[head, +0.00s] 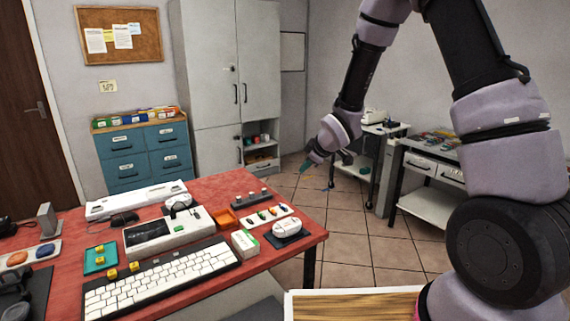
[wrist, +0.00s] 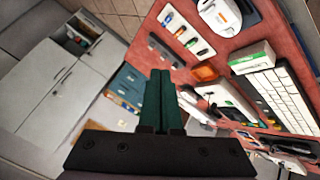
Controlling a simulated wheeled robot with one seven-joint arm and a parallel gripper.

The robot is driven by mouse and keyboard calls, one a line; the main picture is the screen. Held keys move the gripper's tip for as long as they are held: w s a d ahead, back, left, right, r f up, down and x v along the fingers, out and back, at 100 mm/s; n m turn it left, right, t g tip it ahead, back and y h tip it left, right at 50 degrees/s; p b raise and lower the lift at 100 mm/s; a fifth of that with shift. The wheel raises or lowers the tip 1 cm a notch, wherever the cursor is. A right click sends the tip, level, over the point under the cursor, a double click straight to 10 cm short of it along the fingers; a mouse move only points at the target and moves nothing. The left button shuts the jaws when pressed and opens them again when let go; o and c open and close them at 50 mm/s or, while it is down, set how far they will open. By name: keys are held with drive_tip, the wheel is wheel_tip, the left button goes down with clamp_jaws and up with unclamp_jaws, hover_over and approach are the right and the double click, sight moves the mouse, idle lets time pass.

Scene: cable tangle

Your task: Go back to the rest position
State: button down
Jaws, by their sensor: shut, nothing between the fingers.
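My gripper (head: 307,164) is at the end of my raised arm, right of the red table (head: 233,183) and beyond its right edge in the head view. In the wrist view my gripper (wrist: 160,75) shows as two green fingers pressed together. It is shut and empty, and touches nothing that I can see. The table's things show past the fingers in the wrist view.
Grey cabinets (head: 228,80) and blue drawers (head: 145,155) stand behind. Tiled floor (head: 350,225) is open right of the table.

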drive_tip(key=s+d+r+m+h, duration=0.2)
drive_tip(key=s+d+r+m, duration=0.4)
drive_tip(key=r, duration=0.4)
drive_tip(key=s+d+r+m+h, duration=0.1)
drive_tip(key=s+d+r+m, duration=0.3)
drive_tip(key=d+r, duration=0.55)
drive_tip(key=s+d+r+m, duration=0.1)
drive_tip(key=s+r+m, duration=0.3)
drive_tip(key=s, duration=0.5)
drive_tip(key=s+d+r+m, duration=0.1)
drive_tip(key=s+r+m, duration=0.2)
drive_tip(key=s, duration=0.7)
drive_tip(key=shift+d+r+m+g+y, duration=0.25)
drive_tip(key=shift+r+m+g+y, duration=0.05)
drive_tip(key=shift+r+m+y, duration=0.1)
